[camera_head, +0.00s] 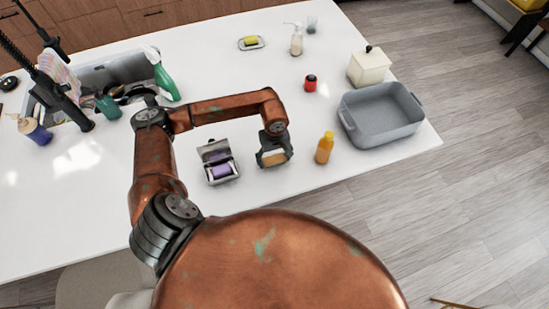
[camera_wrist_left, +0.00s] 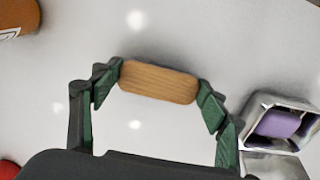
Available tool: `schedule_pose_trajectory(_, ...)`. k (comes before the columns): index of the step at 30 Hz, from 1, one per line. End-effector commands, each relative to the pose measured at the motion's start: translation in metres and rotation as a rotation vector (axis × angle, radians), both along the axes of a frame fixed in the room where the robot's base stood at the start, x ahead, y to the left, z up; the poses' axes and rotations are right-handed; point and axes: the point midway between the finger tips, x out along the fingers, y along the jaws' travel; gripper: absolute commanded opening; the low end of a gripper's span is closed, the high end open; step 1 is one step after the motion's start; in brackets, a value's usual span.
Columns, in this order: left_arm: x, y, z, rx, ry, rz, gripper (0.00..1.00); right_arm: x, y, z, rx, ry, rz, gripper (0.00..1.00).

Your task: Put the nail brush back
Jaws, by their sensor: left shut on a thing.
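The nail brush (camera_head: 274,158) is a small light-wood block with rounded ends. My left gripper (camera_head: 273,152) is shut on it, over the white counter (camera_head: 220,260). In the left wrist view the brush (camera_wrist_left: 159,81) spans between the two green-padded fingers, gripped at its ends. Its bristles do not show. I cannot tell whether it touches the counter. An open silver metal box (camera_head: 220,180) with purple things inside stands just left of the gripper in the head view. In the left wrist view the box (camera_wrist_left: 253,107) is at the right edge. My right gripper is not in view.
An orange bottle with a yellow cap (camera_head: 324,149) stands close right of the gripper. Beyond it are a grey basin (camera_head: 381,115), a cream canister (camera_head: 369,68) and a red jar (camera_head: 310,83). A soap dish (camera_head: 251,43) sits at the back. A green spray bottle (camera_head: 164,80) is by the sink.

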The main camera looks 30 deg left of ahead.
Motion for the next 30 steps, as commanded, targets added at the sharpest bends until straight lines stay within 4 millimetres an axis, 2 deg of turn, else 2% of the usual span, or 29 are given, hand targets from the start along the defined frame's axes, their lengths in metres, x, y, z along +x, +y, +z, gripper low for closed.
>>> schedule_pose_trajectory(11, 0.0005, 0.0002, -0.0048, 0.001, -0.002, 0.000, 0.45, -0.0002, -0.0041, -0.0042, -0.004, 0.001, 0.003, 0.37)
schedule_pose_trajectory(12, 0.0004, 0.0002, -0.0051, 0.000, -0.001, 0.000, 0.69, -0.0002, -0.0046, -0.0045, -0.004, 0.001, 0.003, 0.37)
schedule_pose_trajectory(18, 0.0005, 0.0002, -0.0037, 0.001, -0.002, 0.000, 0.82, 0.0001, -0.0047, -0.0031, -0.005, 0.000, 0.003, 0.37)
schedule_pose_trajectory(20, 0.0005, 0.0002, -0.0036, 0.001, -0.002, 0.000, 0.85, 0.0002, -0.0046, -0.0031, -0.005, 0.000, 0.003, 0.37)
schedule_pose_trajectory(30, 0.0004, 0.0003, -0.0008, 0.001, -0.002, 0.000, 0.85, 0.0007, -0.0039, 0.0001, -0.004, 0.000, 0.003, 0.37)
